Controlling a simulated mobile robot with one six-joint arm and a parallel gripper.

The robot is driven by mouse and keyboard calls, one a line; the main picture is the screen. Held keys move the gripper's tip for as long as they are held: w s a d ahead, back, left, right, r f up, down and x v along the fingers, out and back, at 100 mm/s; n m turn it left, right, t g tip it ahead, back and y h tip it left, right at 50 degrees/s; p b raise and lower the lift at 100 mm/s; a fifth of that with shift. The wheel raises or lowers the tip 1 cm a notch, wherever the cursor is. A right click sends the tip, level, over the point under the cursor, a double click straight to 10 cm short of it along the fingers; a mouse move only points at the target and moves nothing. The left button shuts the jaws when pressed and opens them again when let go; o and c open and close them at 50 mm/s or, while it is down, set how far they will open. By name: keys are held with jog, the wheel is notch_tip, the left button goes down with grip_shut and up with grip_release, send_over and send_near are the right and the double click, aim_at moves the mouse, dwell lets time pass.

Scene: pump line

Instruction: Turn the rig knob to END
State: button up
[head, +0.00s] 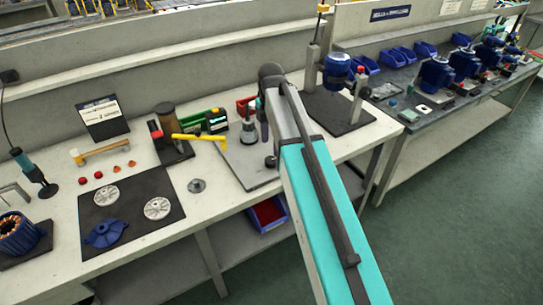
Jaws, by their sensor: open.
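The rig is a light grey plate (240,171) on the bench, with a grey metal cylinder (249,131) standing on it. A small round black knob (270,161) sits at the plate's right side, partly beside my arm. Its markings, including END, are too small to read. My teal arm reaches from the lower right up over the bench and covers the area right of the rig. My gripper (264,139) shows only in part, as a dark shape beside the arm, just above the knob and apart from it. Its fingertips are mostly hidden; it is open and I see nothing held.
A yellow-headed tool (198,137) reaches over the plate's left edge. A black mat (131,208) with round parts lies left. A pump stand (337,100) rises right of my arm.

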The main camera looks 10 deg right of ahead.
aim_at(271, 160)
jog(key=shift+f+p, duration=0.6)
jog(key=shift+f, duration=3)
jog(key=c, duration=1)
jog(key=shift+c, duration=0.2)
